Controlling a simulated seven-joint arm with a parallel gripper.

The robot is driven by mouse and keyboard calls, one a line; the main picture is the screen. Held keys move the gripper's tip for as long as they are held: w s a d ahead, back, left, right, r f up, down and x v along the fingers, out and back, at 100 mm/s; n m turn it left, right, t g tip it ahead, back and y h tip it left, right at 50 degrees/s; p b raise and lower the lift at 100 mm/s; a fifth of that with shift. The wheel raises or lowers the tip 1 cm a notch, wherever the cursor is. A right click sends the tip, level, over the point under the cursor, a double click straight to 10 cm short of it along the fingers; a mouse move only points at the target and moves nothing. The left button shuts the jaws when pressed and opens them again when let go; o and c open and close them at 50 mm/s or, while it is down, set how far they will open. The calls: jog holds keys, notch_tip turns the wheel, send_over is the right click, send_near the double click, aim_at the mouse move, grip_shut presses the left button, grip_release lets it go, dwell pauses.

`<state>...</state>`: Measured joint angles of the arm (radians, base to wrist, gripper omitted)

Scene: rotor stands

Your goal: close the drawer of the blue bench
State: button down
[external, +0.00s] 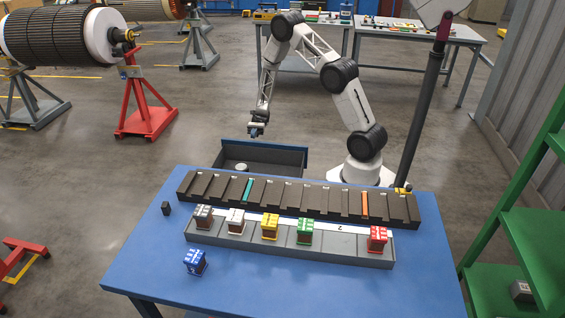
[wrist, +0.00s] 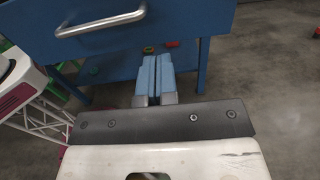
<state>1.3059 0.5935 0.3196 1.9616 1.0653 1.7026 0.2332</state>
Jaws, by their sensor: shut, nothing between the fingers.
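The blue bench (external: 150,248) stands in the foreground of the external view. Its drawer (external: 290,157) is pulled out on the far side, towards my arm, and a round pale object (external: 242,167) lies inside. In the wrist view the blue drawer front (wrist: 190,18) fills the top, with a silver bar handle (wrist: 100,22). My gripper (external: 256,132) is beyond the drawer front in the external view. Its two blue fingers (wrist: 156,70) are together and empty in the wrist view, below and right of the handle. I cannot tell whether they touch the drawer front.
A dark slotted rack (external: 300,200) and a grey tray (external: 340,249) with several coloured blocks stand on the bench. A blue block (external: 194,262) sits at the front left. A dark pole (external: 420,110) rises right of my base. Open floor lies left of the drawer.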

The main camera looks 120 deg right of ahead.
send_near(247, 148)
jog(key=w+a+f, duration=0.2)
jog(key=w, duration=0.1)
jog(key=w+a+f, duration=0.1)
jog(key=shift+w+f, duration=0.15)
jog(key=shift+w, duration=0.2)
jog(key=shift+w, duration=0.1)
dwell(0.5)
jog(key=x, duration=2.9)
jog(key=shift+w+a+f, duration=0.15)
jog(key=shift+w+a, duration=0.1)
jog(key=shift+a, duration=0.1)
jog(key=shift+x, duration=0.95)
jog(key=shift+w, duration=0.15)
jog(key=shift+d, duration=0.15)
jog(key=shift+v, duration=7.35)
